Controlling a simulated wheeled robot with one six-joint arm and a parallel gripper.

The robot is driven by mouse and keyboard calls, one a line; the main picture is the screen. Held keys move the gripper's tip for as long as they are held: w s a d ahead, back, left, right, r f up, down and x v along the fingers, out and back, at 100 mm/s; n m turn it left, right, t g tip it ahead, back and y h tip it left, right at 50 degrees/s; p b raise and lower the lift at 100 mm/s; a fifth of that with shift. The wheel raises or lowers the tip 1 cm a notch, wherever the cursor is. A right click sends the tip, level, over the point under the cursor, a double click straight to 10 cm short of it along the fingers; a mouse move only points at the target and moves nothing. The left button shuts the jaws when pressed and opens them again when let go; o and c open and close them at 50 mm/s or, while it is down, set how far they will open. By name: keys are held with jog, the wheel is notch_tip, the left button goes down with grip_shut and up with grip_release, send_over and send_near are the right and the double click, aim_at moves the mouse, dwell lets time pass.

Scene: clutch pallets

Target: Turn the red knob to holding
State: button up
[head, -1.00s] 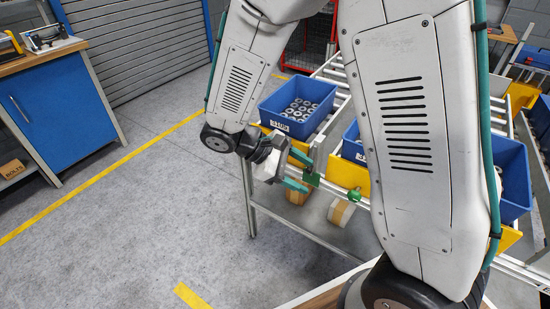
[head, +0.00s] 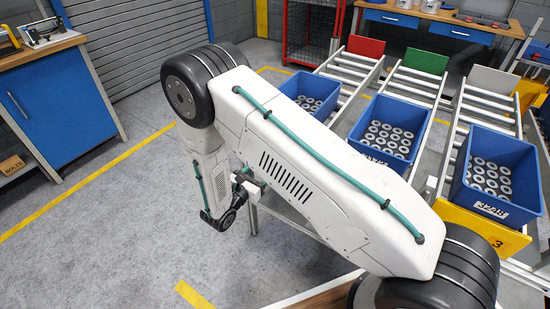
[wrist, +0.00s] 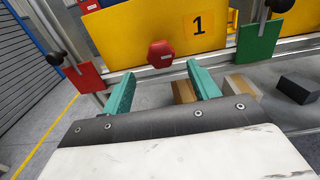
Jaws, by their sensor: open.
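The red knob (wrist: 161,54) is six-sided, with a small pale label too small to read. It sits on the rail below a yellow plate (wrist: 190,25) marked 1. My gripper (wrist: 162,72) is open in the wrist view, its two teal fingers apart and empty. The knob appears just beyond the fingertips, roughly centred between them; I cannot tell whether they touch it. No marking for holding is readable.
A red plate (wrist: 85,77) and a green plate (wrist: 258,42), each beside a black-knobbed lever, flank the knob. Brown boxes (wrist: 242,86) and a black block (wrist: 296,89) lie below. Blue crates (head: 388,133) of metal rings stand on roller lanes. The floor at left is clear.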

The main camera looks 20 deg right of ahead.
jog(key=x, duration=0.7)
jog(key=shift+d, duration=0.1)
grip_shut()
